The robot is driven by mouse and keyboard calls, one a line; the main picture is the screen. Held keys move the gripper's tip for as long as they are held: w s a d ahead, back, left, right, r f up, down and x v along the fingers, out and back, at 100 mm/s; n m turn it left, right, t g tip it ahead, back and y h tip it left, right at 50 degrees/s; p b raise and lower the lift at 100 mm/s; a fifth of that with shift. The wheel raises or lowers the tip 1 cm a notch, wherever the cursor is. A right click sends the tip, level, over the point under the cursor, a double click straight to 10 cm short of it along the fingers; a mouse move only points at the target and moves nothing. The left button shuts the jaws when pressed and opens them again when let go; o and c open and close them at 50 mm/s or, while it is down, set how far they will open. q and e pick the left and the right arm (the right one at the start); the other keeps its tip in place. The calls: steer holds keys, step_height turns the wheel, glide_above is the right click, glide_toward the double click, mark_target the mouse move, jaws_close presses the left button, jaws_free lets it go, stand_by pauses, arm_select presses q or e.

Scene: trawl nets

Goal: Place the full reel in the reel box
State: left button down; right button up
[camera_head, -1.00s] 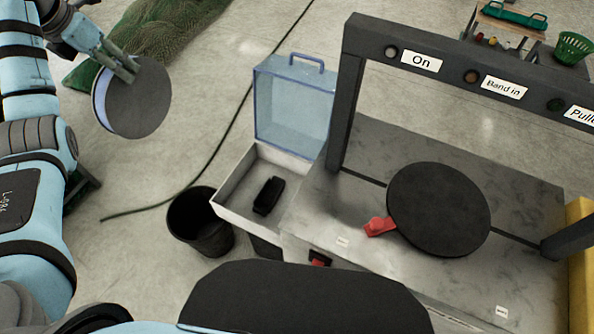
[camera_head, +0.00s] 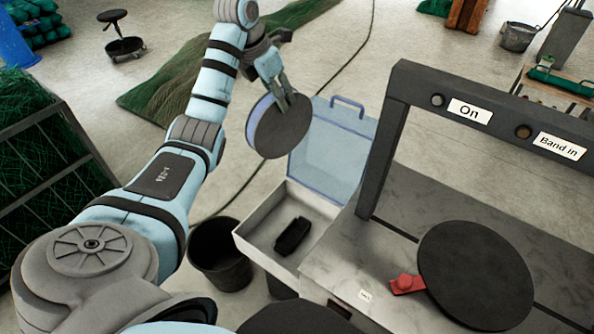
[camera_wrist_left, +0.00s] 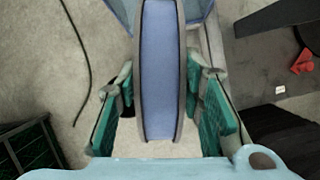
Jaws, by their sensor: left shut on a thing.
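The full reel (camera_head: 281,128), a dark disc with blue band around its edge, is held up in the air by my left gripper (camera_head: 283,97). In the left wrist view the reel (camera_wrist_left: 161,80) stands edge-on between the green finger pads, which are shut on it. The reel box (camera_head: 264,262) is a pale open tray with a clear blue lid (camera_head: 331,155) raised at its back. A small black object (camera_head: 293,236) lies inside it. The reel is above and behind the box, overlapping the lid's left edge in the head view. My right gripper is not in view.
A machine with a dark frame (camera_head: 396,130) and a large dark disc (camera_head: 475,275) stands right of the box, with a red lever (camera_head: 407,284) beside it. A black bucket (camera_head: 219,256) stands left of the box. Green netting (camera_head: 165,95) lies on the floor behind.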

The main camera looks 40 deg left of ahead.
arm_select(q)
steer(key=s+d+f+n+b, duration=0.1)
steer(key=d+f+b, duration=0.1)
steer(key=f+b, duration=1)
steer(key=s+d+f+n+b, duration=0.1)
steer(key=d+f+b, duration=0.2)
steer(key=f+b, duration=0.9)
step_height(320, 180, down, 14)
steer(key=shift+s+d+f+n+y, duration=0.1)
steer(key=shift+s+d+n+y, duration=0.2)
steer(key=shift+y, duration=0.1)
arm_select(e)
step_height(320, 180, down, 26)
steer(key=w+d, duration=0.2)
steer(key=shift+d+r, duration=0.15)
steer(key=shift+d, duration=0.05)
arm_select(q)
steer(key=c, duration=1.5)
jaws_free()
steer(key=shift+f+b, duration=0.1)
steer(key=shift+b, duration=0.2)
steer(key=shift+c, duration=0.2)
steer(key=o, duration=0.5)
steer(key=shift+c, duration=0.2)
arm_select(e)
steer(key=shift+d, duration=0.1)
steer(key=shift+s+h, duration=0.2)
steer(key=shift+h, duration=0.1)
